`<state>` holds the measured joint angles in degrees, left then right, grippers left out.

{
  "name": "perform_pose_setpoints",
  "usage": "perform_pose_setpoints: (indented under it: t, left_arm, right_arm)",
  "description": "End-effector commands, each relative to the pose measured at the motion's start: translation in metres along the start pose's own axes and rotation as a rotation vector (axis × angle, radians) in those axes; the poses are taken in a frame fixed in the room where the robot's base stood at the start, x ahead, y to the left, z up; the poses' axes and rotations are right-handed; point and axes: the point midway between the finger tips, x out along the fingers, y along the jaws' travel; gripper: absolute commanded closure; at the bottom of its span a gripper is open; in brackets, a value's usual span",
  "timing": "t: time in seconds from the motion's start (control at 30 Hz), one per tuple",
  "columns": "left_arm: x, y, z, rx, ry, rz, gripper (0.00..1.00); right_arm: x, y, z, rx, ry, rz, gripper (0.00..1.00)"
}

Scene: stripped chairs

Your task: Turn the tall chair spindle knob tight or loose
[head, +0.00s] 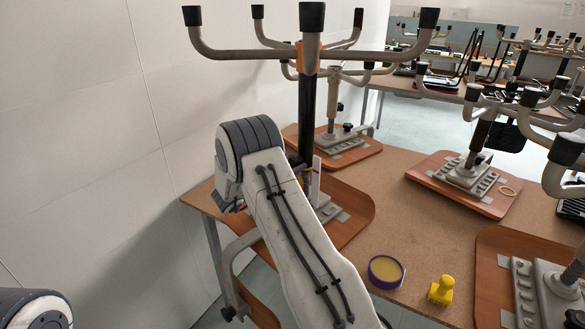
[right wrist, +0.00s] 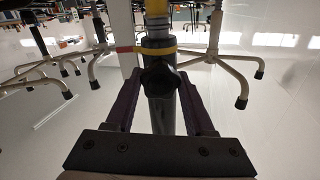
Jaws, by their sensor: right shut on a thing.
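The tall chair stands upside down on the table, its seat board down. Its black spindle (head: 307,110) rises to a pale five-armed base (head: 260,52) with black feet. My right arm hides most of the spindle's lower end in the head view. In the right wrist view, the black spindle knob (right wrist: 160,76) sits between the fingertips of my right gripper (right wrist: 160,82), in front of the spindle. The fingers are shut on the knob. Yellow and red bands show on the spindle above it. Of my left arm only a link shows at the lower left; its gripper is out of view.
A purple-rimmed round tin (head: 385,271) and a yellow stamp-like object (head: 441,290) stand on the brown table (head: 400,185). More upturned chairs stand behind and at the right (head: 468,170). A white wall (head: 80,120) is close on the left.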

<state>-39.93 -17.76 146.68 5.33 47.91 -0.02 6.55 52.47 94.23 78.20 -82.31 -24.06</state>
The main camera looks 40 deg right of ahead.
Motion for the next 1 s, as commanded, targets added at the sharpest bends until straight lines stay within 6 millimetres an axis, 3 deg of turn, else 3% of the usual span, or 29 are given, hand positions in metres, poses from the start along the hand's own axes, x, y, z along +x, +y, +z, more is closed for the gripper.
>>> perform_pose_setpoints:
  t: [0.5, 1.0]
  left_arm:
    - [0.055, -0.004, 0.003, 0.0, 0.0, 0.0, 1.0]
    - [0.074, -0.005, 0.004, 0.0, 0.0, 0.0, 1.0]
  right_arm:
    - [0.0, 0.001, 0.004, 0.384, 0.002, -0.001, 1.0]
    - [0.0, 0.001, 0.001, 0.548, 0.0, 0.0, 1.0]
